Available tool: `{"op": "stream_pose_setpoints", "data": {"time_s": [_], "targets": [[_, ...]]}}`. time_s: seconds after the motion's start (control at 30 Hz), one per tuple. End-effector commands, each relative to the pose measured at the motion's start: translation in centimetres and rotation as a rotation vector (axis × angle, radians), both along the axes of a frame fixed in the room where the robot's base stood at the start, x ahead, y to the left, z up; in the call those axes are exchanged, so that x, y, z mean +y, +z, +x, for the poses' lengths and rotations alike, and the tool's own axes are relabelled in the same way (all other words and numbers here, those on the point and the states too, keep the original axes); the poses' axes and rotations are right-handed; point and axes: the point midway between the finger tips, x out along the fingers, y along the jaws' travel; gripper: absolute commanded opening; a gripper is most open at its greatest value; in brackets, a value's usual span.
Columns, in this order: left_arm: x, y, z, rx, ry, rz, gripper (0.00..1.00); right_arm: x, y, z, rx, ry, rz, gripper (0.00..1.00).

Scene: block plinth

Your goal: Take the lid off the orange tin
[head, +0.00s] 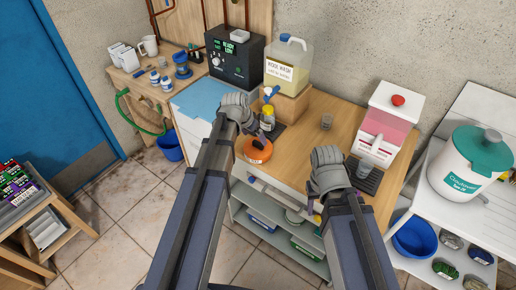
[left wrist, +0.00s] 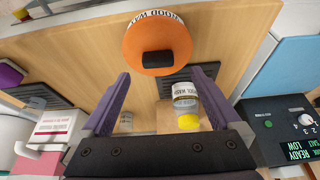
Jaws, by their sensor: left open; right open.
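The orange tin (head: 258,151) stands on the wooden counter near its front edge in the head view. In the left wrist view its round orange lid (left wrist: 150,38) faces the camera, with a dark block-shaped knob on it and a white lettered label showing at the far rim. My left gripper (head: 260,134) is just above the tin, open and empty. In the left wrist view its two purple fingers (left wrist: 160,75) are spread apart, with the knob just beyond the tips, between their lines. My right gripper (head: 316,207) is open near the counter's front edge, right of the tin.
Close behind the tin stands a small yellow-capped jar (head: 268,112). A wool wash jug (head: 287,65) on a wooden block and a black device (head: 234,58) stand further back. A pink and white dispenser (head: 384,120) is at right. Bare counter lies between tin and dispenser.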

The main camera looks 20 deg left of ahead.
Motion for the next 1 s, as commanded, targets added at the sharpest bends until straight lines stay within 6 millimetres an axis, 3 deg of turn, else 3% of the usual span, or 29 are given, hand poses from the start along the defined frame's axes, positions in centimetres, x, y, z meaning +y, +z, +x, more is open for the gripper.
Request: {"op": "stream_pose_setpoints", "data": {"time_s": [0.33,0.67,1.0], "targets": [[-0.8,-4.3,1.3,0.000,0.000,0.000,0.97,0.0,-4.3,0.0,0.000,0.000,0.000,0.50],[-0.9,-4.5,1.5,0.000,0.001,0.000,0.97,0.0,-4.5,0.0,0.000,0.000,0.000,0.50],[-0.9,-4.5,1.5,0.000,0.001,0.000,0.59,0.0,-4.5,0.0,0.000,0.000,0.000,0.50]]}}
